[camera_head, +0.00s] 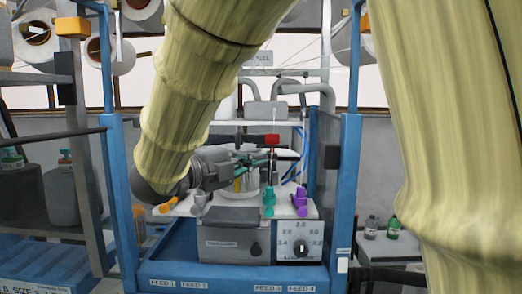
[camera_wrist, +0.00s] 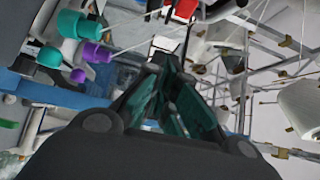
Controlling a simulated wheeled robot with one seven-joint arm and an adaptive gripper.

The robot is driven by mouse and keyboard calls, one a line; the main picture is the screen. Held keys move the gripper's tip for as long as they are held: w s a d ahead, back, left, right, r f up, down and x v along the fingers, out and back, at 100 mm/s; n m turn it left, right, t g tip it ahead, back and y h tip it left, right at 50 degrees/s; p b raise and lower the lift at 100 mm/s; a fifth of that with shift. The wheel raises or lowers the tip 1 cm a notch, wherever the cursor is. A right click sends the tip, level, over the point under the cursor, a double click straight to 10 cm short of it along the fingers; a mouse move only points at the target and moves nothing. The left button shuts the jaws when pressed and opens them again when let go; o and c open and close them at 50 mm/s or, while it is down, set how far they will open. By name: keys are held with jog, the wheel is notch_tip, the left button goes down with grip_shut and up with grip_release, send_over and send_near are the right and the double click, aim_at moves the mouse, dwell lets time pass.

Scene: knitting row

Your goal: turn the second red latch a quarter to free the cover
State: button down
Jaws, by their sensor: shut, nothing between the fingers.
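One red part (camera_head: 272,140) stands above the white machine top in the head view, at the top of a thin upright. A red piece also shows at the top edge of the wrist view (camera_wrist: 184,9). I cannot tell whether it is the second latch, nor how it is turned. The cover cannot be made out clearly. My gripper (camera_head: 262,161) reaches in from the left, its fingertips just below and left of the red part, apparently apart from it. In the wrist view its green-padded fingers (camera_wrist: 178,100) are shut and empty.
A teal knob (camera_head: 269,196), a purple knob (camera_head: 300,198) and an orange handle (camera_head: 169,204) sit along the machine's front. A numbered dial (camera_head: 301,248) is below. Blue posts (camera_head: 350,180) flank the machine on both sides. Thin yarns and tubes crowd the space above.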

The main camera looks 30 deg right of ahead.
aim_at(272, 144)
jog(key=w+p+x, duration=0.2)
jog(key=x, duration=1)
jog(key=shift+w+r, duration=0.15)
jog(key=shift+w, duration=0.1)
jog(key=shift+a, duration=0.1)
jog(key=shift+w, duration=0.15)
